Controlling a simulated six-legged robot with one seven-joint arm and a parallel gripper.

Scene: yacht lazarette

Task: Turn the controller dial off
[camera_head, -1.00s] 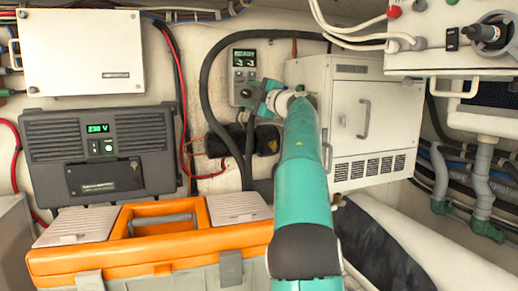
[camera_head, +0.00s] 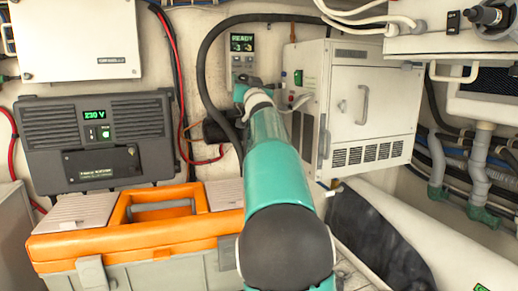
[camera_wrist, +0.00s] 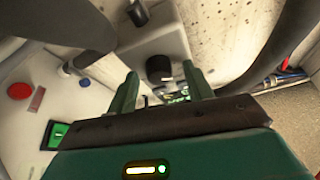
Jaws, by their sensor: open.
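The controller (camera_head: 243,52) is a slim grey box on the back wall with a green display reading READY. In the wrist view its grey casing (camera_wrist: 165,42) carries a black round dial (camera_wrist: 158,68). My gripper (camera_wrist: 163,85) is open, with its two green fingers apart. The dial appears between and just beyond the fingertips; I cannot tell whether they touch it. In the head view my gripper (camera_head: 246,92) is at the controller's lower part and hides the dial.
A white cabinet (camera_head: 372,100) with a green switch (camera_head: 298,77) stands close right of my gripper. A black hose (camera_head: 203,75) loops around the controller. An orange-topped toolbox (camera_head: 150,235) sits below left, and a grey 230 V unit (camera_head: 95,140) hangs left.

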